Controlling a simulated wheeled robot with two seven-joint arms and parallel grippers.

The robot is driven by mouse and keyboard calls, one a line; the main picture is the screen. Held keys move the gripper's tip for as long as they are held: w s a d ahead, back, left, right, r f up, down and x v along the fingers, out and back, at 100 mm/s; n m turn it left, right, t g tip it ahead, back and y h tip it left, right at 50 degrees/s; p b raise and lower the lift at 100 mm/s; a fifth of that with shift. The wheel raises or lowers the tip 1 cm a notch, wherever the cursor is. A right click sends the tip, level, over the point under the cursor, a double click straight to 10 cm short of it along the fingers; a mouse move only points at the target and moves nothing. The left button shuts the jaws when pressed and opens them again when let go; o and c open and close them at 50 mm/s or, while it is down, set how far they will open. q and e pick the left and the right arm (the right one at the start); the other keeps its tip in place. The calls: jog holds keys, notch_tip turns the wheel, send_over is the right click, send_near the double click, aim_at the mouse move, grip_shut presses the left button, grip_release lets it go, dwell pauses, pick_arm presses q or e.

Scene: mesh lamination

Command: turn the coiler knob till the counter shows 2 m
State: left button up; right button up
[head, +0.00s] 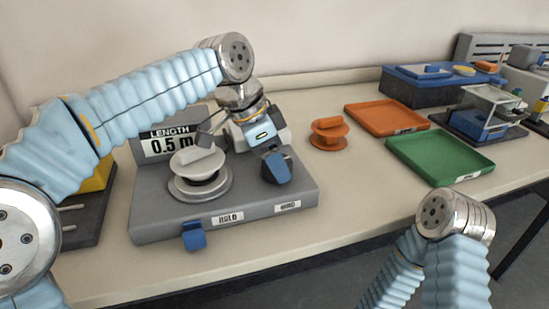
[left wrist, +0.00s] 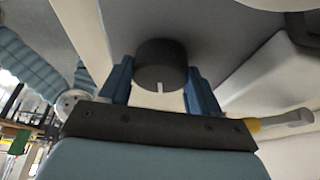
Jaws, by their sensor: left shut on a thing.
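The grey coiler (head: 145,222) stands on the table with a length counter (head: 170,143) that reads 0.5 m. A white spool (head: 199,172) sits on its deck. The dark knob (head: 291,160) is at the deck's right, mostly hidden behind my left gripper (head: 276,166) in the head view. In the left wrist view the black knob (left wrist: 161,66) with a white mark lies between the blue fingers of my left gripper (left wrist: 160,90), which is shut on it. My right arm shows at the lower right, but its gripper is out of view.
A blue tab (head: 194,236) sticks out at the coiler's front, beside a HOLD label. An orange spool (head: 328,133), an orange tray (head: 387,117) and a green tray (head: 440,157) lie to the right. The table front right of the coiler is clear.

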pick_arm(q)
jog(key=o, duration=1.1)
jog(key=shift+c, duration=0.2)
